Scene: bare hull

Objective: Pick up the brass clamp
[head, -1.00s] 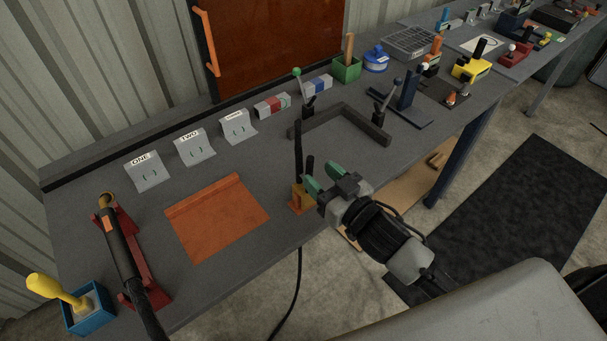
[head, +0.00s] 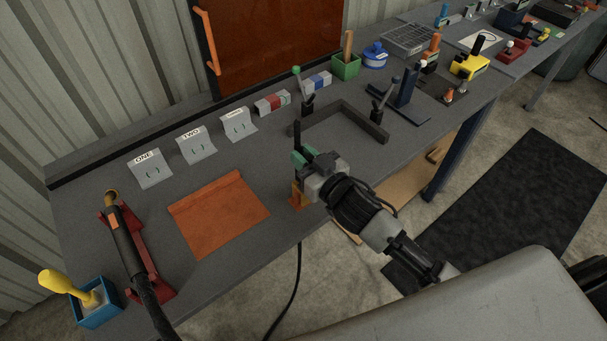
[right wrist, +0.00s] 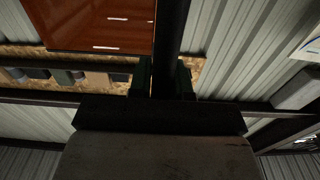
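The brass clamp (head: 297,197) stands upright near the front edge of the grey bench in the head view, with a brass-orange lower part and dark handles rising from it. My right gripper (head: 302,158), with green fingers, is at the handles just above the brass part. In the right wrist view, a dark upright bar (right wrist: 172,35) runs between the two fingers (right wrist: 163,82). The bar nearly fills the space between them, with a thin light strip at its left side. Whether the fingers press on it is not clear. My left gripper is not in view.
An orange mat (head: 220,215) lies left of the clamp. A torch on a red stand (head: 157,255) and a blue box (head: 97,312) are further left. A dark angled frame (head: 345,108) and lever clamps stand behind to the right. A black cable (head: 297,275) hangs below the bench edge.

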